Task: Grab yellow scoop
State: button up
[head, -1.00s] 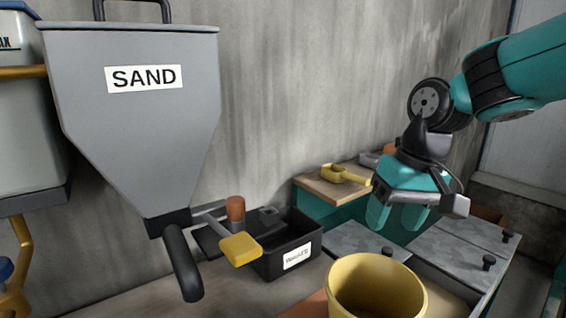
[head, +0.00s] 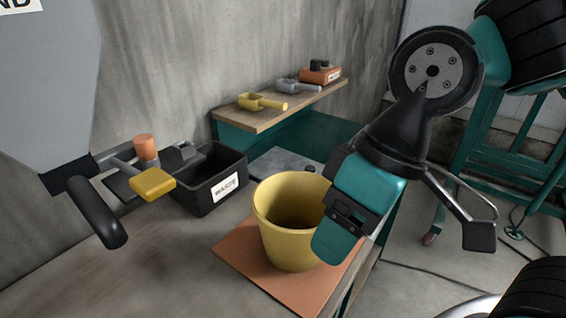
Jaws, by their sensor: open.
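The yellow scoop (head: 262,102) lies on a wooden shelf (head: 290,108) against the back wall, its handle pointing right. My gripper (head: 340,240) hangs at the centre right, in front of and below the shelf and apart from the scoop. Its teal fingers are open, seen from the side, with nothing visible between them. In the picture it overlaps the right rim of a yellow bucket (head: 290,245); I cannot tell whether they touch.
A grey scoop (head: 297,86) and an orange box (head: 320,75) sit further right on the shelf. The bucket stands on an orange mat (head: 240,262). A black waste bin (head: 200,190) and a grey hopper (head: 45,90) with a yellow-ended lever (head: 153,184) are at left.

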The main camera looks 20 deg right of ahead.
aim_at(264, 104)
jog(key=z, duration=2.3)
jog(key=i, duration=2.05)
jog(key=u, duration=3.9)
jog(key=i, duration=0.5)
jog(key=z, duration=0.05)
